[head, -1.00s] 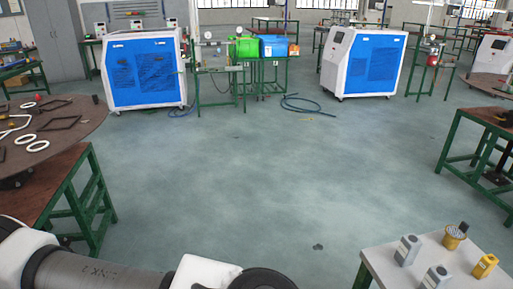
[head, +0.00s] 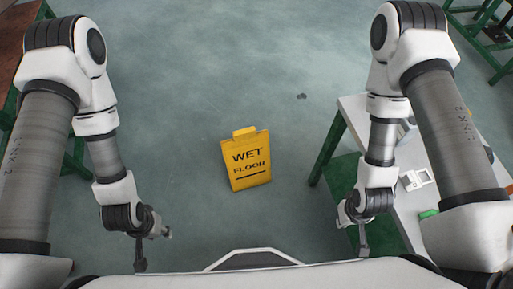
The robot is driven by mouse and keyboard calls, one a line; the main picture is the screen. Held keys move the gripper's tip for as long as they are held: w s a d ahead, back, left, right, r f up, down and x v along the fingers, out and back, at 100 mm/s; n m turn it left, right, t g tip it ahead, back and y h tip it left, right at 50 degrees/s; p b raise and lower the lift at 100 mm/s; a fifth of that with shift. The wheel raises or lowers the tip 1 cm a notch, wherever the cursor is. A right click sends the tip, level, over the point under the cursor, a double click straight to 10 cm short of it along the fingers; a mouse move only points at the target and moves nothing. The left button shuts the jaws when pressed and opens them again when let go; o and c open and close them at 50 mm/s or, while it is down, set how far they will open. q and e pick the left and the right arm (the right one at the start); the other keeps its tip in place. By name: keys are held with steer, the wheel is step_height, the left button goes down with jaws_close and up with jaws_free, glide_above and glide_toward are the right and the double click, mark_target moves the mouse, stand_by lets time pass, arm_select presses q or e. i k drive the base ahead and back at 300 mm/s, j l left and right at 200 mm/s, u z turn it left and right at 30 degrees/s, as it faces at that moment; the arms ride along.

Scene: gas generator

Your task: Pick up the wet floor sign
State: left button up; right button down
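The yellow wet floor sign (head: 250,178) stands on the floor just ahead of my base, near the middle of the head view. Its face reads "WET FLOOR" in dark letters, and a small tab tops it. My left gripper (head: 140,262) hangs low to the left of the sign, well apart from it. My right gripper (head: 363,248) hangs to the right of the sign, beside the table, also apart from it. Both grippers point down and look empty; their fingers are too small and edge-on to tell whether they are open.
A white-topped table with green legs (head: 349,108) stands close on the right, partly behind my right arm, with small items on it. A green-legged workbench (head: 75,157) is at the left edge.

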mark_target(246, 155)
steer(key=i+j+z, duration=0.15)
steer(key=j+z, duration=0.2)
steer(key=i+j+z, duration=0.15)
steer(key=j+z, duration=0.55)
steer(key=i+j+z, duration=0.1)
steer(key=j+z, duration=0.25)
steer(key=j, duration=0.15)
